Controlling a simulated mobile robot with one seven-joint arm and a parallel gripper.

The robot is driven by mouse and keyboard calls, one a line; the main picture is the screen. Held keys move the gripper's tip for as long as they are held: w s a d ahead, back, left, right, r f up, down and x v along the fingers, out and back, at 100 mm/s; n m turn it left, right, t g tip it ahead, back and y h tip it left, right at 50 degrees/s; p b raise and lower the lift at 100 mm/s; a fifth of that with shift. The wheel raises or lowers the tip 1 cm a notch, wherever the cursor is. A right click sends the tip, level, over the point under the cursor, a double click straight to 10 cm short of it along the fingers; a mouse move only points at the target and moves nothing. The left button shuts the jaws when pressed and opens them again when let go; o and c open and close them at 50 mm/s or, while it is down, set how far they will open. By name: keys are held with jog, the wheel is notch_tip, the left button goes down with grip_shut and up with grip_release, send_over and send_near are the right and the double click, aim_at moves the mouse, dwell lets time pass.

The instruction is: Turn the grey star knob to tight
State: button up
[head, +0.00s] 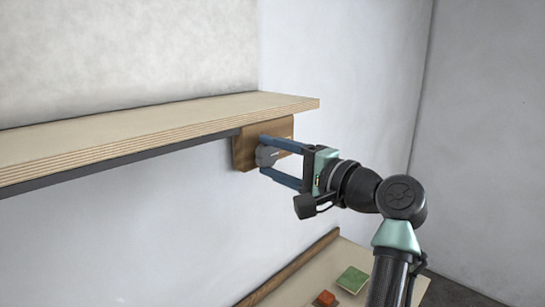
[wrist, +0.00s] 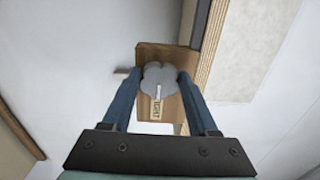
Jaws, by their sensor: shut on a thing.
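The grey star knob (head: 267,156) sits on a brown wooden block (head: 246,148) under the end of the plywood shelf. In the wrist view the lobed knob (wrist: 160,80) has a white pointer line reaching down toward a label (wrist: 157,108) on the block (wrist: 178,58). The label seems to read "TIGHT", partly hard to make out. My gripper (head: 272,158) has its blue fingers on either side of the knob and is shut on it; the fingers also show in the wrist view (wrist: 160,82).
The plywood shelf (head: 150,121) runs just above the block and my gripper, with a dark strip (head: 120,151) under its edge. Below is a surface with a raised wooden edge (head: 290,268), a green block (head: 352,279) and an orange piece (head: 325,298). Open space lies right of the shelf end.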

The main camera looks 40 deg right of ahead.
jog(key=shift+d, duration=0.1)
jog(key=o, duration=1)
jog(key=shift+s, duration=0.1)
jog(key=shift+s+d+b, duration=0.2)
jog(key=shift+s+b, duration=0.9)
jog(key=shift+s, duration=1.05)
jog(key=shift+s+d+b, duration=0.15)
jog(key=shift+s+b, duration=0.95)
jog(key=shift+s, duration=1.05)
jog(key=shift+s+d+b, duration=0.2)
jog(key=shift+s+b, duration=0.9)
jog(key=shift+s, duration=1.05)
